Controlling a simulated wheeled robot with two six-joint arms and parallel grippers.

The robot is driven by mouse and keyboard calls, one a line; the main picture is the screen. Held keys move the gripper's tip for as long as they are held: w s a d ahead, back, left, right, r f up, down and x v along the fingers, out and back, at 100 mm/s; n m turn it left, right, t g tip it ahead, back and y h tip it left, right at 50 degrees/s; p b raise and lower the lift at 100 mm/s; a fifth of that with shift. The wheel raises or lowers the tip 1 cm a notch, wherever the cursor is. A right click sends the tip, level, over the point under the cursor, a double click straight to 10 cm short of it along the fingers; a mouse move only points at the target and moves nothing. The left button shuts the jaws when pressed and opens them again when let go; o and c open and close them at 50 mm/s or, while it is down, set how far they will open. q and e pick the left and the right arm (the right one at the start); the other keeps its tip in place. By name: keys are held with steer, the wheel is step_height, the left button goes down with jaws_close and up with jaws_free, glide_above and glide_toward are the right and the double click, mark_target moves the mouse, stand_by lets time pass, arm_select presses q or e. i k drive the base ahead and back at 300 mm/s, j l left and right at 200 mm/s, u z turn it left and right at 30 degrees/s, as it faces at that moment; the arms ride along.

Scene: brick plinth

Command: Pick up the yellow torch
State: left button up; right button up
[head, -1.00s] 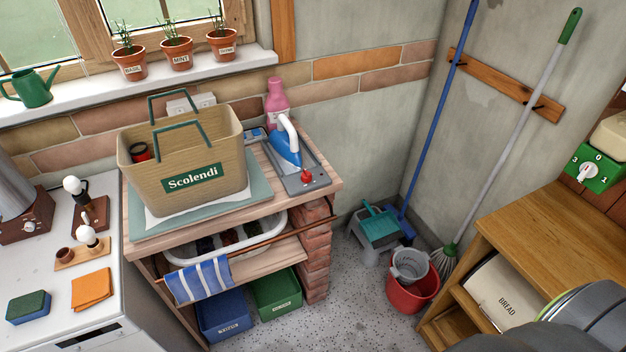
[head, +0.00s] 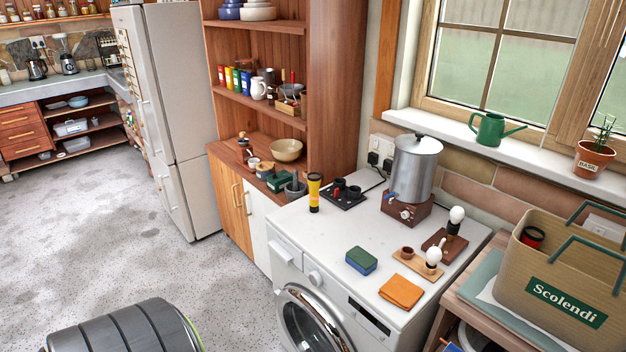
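The yellow torch (head: 314,193) stands upright on the white washing machine top (head: 345,235), near its back left corner. It has a yellow body with dark parts. Nothing covers it in the head view. Neither of my grippers is in view.
Right of the torch are a black tray with dark cups (head: 346,193) and a metal urn (head: 414,170). A Scolendi basket (head: 562,285) stands at right.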

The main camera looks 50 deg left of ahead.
mark_target(314, 179)
steer(key=j+u, duration=0.1)
steer(key=u, duration=0.85)
steer(key=j+u, duration=0.1)
steer(key=u, duration=0.4)
